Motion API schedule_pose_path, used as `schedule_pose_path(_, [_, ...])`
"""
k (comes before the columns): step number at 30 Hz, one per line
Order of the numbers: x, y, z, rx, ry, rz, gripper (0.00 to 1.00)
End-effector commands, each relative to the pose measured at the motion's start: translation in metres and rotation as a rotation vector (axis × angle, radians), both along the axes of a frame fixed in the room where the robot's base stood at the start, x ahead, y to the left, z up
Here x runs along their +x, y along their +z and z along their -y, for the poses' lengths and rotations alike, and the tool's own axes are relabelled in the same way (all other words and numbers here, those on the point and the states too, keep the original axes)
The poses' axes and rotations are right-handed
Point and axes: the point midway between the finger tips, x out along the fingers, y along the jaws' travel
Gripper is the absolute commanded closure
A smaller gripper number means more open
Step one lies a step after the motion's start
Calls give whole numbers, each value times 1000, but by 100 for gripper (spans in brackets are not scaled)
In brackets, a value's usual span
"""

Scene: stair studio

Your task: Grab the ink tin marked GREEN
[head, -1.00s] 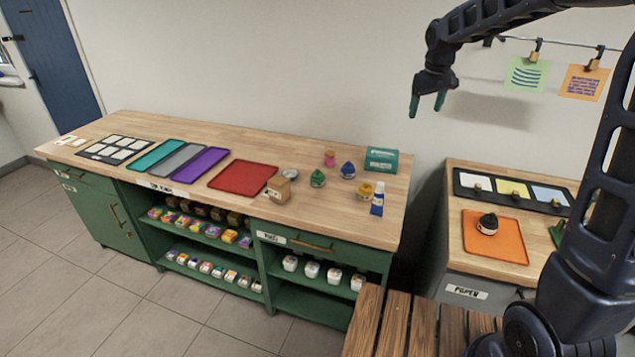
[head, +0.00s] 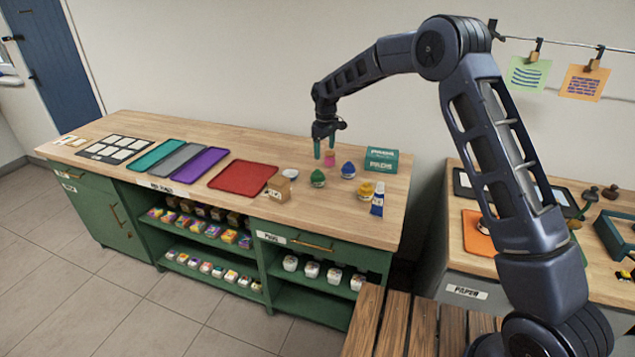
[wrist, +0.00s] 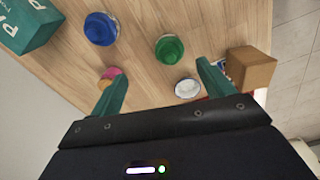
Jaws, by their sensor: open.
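The green-topped ink tin (head: 318,180) stands upright on the wooden top of the green cabinet; its label is too small to read. In the wrist view the green tin (wrist: 169,49) lies ahead of the gap between my fingers, apart from them. My gripper (head: 325,151) is open and empty, pointing down above the worktop, behind the green tin in the head view. The wrist view shows both teal fingers of my gripper (wrist: 158,78) spread wide. A pink tin (head: 330,159) stands close by, partly covered by a finger in the wrist view.
A teal box (head: 381,159) sits behind.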

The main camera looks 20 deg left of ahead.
Motion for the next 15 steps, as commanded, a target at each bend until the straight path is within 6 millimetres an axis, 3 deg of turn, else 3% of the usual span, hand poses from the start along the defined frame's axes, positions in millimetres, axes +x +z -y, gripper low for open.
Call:
schedule_pose_path(6, [-7, -23, -23, -7, 39, -10, 19])
schedule_pose_path(15, [-7, -54, -24, -9, 41, -11, 19])
